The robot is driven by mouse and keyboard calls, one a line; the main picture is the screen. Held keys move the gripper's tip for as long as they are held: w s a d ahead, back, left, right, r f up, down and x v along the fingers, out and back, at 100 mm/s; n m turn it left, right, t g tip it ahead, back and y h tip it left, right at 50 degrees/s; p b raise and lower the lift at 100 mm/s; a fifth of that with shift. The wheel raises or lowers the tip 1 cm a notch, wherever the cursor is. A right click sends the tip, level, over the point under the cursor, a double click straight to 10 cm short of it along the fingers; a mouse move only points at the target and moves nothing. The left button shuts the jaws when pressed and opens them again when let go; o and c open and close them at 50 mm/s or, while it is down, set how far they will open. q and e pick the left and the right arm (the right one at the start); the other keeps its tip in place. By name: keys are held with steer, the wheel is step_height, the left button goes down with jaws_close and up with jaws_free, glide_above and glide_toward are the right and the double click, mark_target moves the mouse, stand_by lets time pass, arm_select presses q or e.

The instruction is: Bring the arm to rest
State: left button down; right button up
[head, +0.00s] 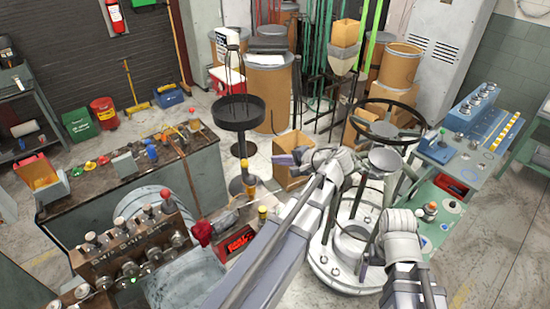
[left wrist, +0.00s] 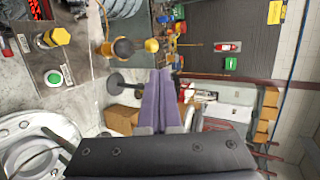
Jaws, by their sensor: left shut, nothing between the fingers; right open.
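My left arm reaches up from the bottom middle of the head view. My left gripper (head: 285,159) is at its end, above an open cardboard box (head: 294,150), its fingers pointing left. In the left wrist view its two purple fingers (left wrist: 158,98) lie together, shut with nothing between them. My right arm is bent at the lower right of the head view, over the white round base of a machine (head: 322,262). My right gripper (head: 364,268) is small and partly hidden beside its pale wrist; it is open, and I see nothing held.
A bench with lever knobs (head: 130,245) stands at lower left. A black round tray on a stand (head: 238,113) is left of my left gripper. A handwheel (head: 387,122) rises behind my arms. A blue-green bench (head: 465,150) is at right. Grey floor is open at far right.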

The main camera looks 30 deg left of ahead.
arm_select(q)
steer(key=shift+d, duration=0.15)
steer(key=s+d+f+h+b, duration=0.3)
steer(key=s+d+f+b, duration=0.2)
steer(key=d+f, duration=0.3)
steer(key=s+d+f+g+h+b, duration=0.1)
steer(key=s+d+f+h+b, duration=0.3)
steer(key=f, duration=0.8)
steer(key=s+d+f+g+h+b, duration=0.1)
steer(key=s+d+f+h+b, duration=0.3)
steer(key=s+d+f+b, duration=0.3)
steer(key=d+f+b, duration=0.3)
steer(key=d+f, duration=0.1)
steer(key=d, duration=0.3)
steer(key=shift+s+d+m, duration=0.2)
steer(key=shift+s+m, duration=0.1)
steer(key=shift+s, duration=0.1)
